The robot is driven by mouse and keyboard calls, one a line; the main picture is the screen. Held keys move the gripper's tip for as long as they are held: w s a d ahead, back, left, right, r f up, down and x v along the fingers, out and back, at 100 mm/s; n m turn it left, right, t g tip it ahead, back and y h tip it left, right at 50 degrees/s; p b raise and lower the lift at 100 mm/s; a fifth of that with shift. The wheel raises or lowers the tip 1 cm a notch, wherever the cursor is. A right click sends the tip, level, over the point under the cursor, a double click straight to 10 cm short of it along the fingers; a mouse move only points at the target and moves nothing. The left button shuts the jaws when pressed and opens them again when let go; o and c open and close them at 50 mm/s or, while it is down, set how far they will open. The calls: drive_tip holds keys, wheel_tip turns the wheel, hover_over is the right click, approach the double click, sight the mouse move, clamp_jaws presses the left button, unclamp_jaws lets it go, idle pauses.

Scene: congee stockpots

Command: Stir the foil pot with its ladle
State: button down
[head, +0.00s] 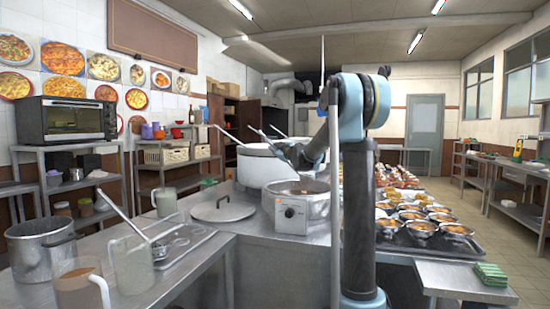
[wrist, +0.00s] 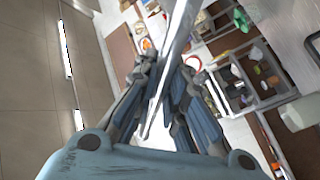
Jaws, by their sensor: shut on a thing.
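A large pale pot (head: 260,168), which looks like the foil pot, stands on the metal counter behind the cooker with a dial. My gripper (head: 288,151) is at the right side of its rim, in front of other pots. In the wrist view my gripper (wrist: 168,78) is shut on a long, shiny metal handle, seemingly the ladle (wrist: 180,32), which runs between the fingers. The ladle's bowl is hidden, and I cannot tell whether it is inside the pot. The pot's contents are not visible.
A cooker (head: 293,215) with an open top stands close in front. A flat lid (head: 223,208) lies to its left. A steel pot (head: 40,248) and clear jugs (head: 130,265) stand at the left. Several food bowls (head: 420,228) fill the right side.

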drive_tip(key=shift+r, duration=2.35)
drive_tip(key=shift+n+g, duration=0.3)
drive_tip(key=shift+n, duration=0.8)
drive_tip(key=shift+w+f, duration=0.1)
